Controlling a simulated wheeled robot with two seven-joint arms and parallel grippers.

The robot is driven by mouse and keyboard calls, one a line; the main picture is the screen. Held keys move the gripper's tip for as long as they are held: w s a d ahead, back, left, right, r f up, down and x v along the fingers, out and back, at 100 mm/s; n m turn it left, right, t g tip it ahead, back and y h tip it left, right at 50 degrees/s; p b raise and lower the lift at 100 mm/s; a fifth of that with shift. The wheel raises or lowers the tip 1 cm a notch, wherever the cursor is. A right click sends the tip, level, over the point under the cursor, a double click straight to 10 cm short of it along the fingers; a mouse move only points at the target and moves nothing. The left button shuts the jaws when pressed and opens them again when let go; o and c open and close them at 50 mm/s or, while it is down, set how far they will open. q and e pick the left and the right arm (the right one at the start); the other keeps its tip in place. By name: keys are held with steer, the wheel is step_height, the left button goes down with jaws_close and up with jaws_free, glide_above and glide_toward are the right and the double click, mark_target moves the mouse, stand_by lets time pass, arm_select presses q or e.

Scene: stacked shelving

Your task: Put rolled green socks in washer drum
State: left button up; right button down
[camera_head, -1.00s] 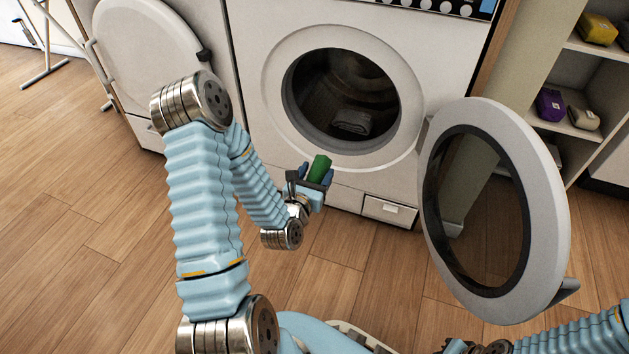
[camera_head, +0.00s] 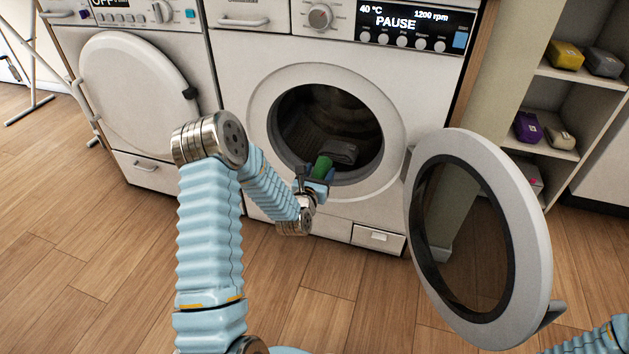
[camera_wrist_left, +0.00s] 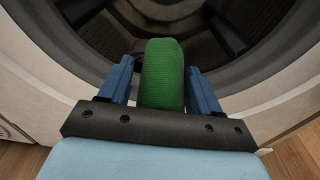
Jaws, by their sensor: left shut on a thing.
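The rolled green socks (camera_head: 322,167) are held in my left gripper (camera_head: 316,178), at the lower front of the washer opening in the head view. In the left wrist view the green roll (camera_wrist_left: 162,75) stands between the two blue fingers, with the drum opening just beyond. The washer drum (camera_head: 325,115) is open and dark inside. A grey folded item (camera_head: 341,152) lies in its lower part, partly behind the green roll. My right gripper is not in view.
The washer's round door (camera_head: 535,230) is swung open to the right. A second machine with a closed door (camera_head: 130,85) stands at left. Shelves at right hold a yellow bundle (camera_head: 565,54), a purple bundle (camera_head: 527,127) and others. The wooden floor in front is clear.

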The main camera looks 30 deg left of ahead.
arm_select(q)
steer(key=b+x, duration=0.1)
steer(key=x, duration=0.2)
steer(key=b+x, duration=0.2)
steer(key=x, duration=0.1)
steer(key=b+x, duration=0.2)
steer(key=x, duration=0.1)
steer(key=shift+w+a+r, duration=0.15)
steer(key=shift+w+r, duration=0.1)
steer(key=shift+r+x, duration=0.25)
steer(key=shift+x, duration=1.05)
steer(key=shift+r+x, duration=0.2)
steer(key=shift+x, duration=1.1)
steer(key=o, duration=1.1)
